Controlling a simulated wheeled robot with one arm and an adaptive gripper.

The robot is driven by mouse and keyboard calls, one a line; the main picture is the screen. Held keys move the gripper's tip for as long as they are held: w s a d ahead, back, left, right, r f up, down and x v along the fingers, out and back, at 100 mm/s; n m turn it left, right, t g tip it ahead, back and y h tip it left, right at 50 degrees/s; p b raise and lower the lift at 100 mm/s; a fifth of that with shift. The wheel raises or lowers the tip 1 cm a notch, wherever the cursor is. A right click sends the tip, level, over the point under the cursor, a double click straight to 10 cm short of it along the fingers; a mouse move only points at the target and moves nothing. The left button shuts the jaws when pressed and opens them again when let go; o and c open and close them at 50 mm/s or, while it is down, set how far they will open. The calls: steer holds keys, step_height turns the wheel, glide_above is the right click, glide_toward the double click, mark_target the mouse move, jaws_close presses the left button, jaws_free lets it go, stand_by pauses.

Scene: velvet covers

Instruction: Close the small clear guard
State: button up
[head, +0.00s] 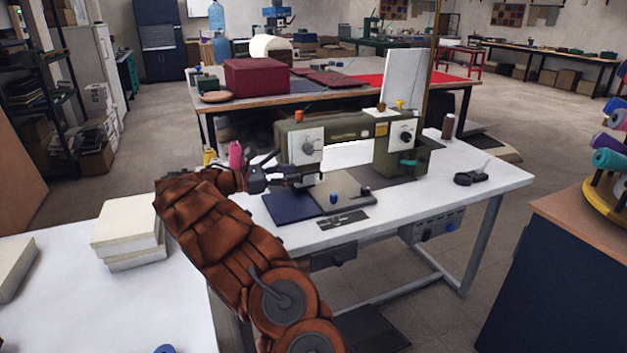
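An olive-green sewing machine (350,131) stands on a white table. Its white-faced needle head (304,144) is at the left, with a dark presser and needle area (305,178) under it. The small clear guard cannot be made out at this size; my gripper hides part of that area. My gripper (279,168), at the end of my brown-covered arm, is just left of the needle head. Its dark fingers look spread apart, with nothing seen between them. I cannot tell whether a finger touches the machine.
Dark blue cloth (290,206) lies at the machine's front left, beside a grey bed plate with a blue knob (333,197). A pink spool (236,154) stands behind my wrist. Black snips (471,177) lie at the right. White blocks (127,228) sit on the near left table.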

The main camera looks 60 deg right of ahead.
mark_target(306, 174)
steer(key=shift+n+h, duration=0.3)
steer(key=shift+n, duration=0.1)
steer(key=shift+s+d+f, duration=0.4)
steer(key=shift+s+d, duration=0.1)
steer(key=shift+d, duration=0.85)
steer(key=shift+s+d+f, duration=0.35)
steer(key=shift+s+d, duration=0.2)
steer(key=shift+d, duration=0.8)
steer(key=shift+s+d+f, duration=0.4)
steer(key=shift+s+d, duration=0.1)
steer(key=shift+d, duration=0.85)
steer(key=shift+c, duration=0.2)
jaws_close()
